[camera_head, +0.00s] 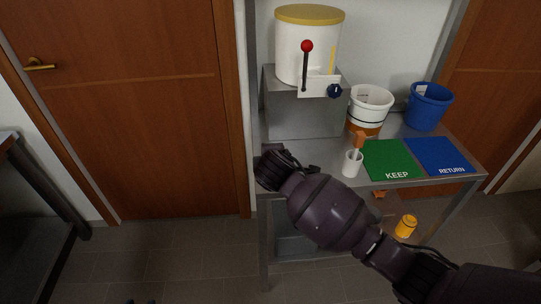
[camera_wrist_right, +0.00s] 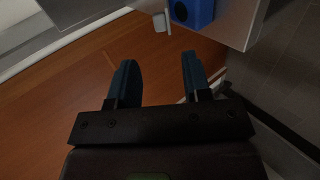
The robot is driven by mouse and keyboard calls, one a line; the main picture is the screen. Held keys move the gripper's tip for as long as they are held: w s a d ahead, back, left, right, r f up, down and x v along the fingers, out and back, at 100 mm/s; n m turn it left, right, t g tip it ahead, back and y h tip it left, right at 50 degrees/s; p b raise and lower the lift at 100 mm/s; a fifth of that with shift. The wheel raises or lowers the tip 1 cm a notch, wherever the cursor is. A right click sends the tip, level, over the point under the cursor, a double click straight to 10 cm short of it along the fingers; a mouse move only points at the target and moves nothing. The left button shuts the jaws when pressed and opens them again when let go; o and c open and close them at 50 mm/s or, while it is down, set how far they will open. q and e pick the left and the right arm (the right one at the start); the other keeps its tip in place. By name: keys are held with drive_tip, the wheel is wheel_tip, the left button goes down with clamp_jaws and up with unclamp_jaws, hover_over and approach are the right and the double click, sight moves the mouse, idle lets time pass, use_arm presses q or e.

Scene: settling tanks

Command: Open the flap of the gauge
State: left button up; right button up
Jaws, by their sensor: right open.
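A blue block (camera_wrist_right: 191,12) with a dark round face is at the top of the right wrist view, beside a grey metal panel. A small pale tab (camera_wrist_right: 161,20) is at its left. They may be the gauge and its flap, but I cannot tell surely; neither is clear in the head view. My right gripper (camera_wrist_right: 158,64) is open, with nothing between its fingers, apart from the block. In the head view my right arm reaches to the table's left front corner, and its fingers are not clear. My left gripper is not in view.
On the metal table (camera_head: 318,152) a white tank (camera_head: 292,45) with a red-knobbed lever (camera_head: 306,70) stands on a grey stand (camera_head: 300,112). A white cup (camera_head: 352,164), green mat (camera_head: 388,158), blue mat (camera_head: 437,154) and two buckets are to the right. A wooden door (camera_head: 130,120) is at left.

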drive_tip(key=b+x, duration=0.1)
drive_tip(key=x, duration=0.8)
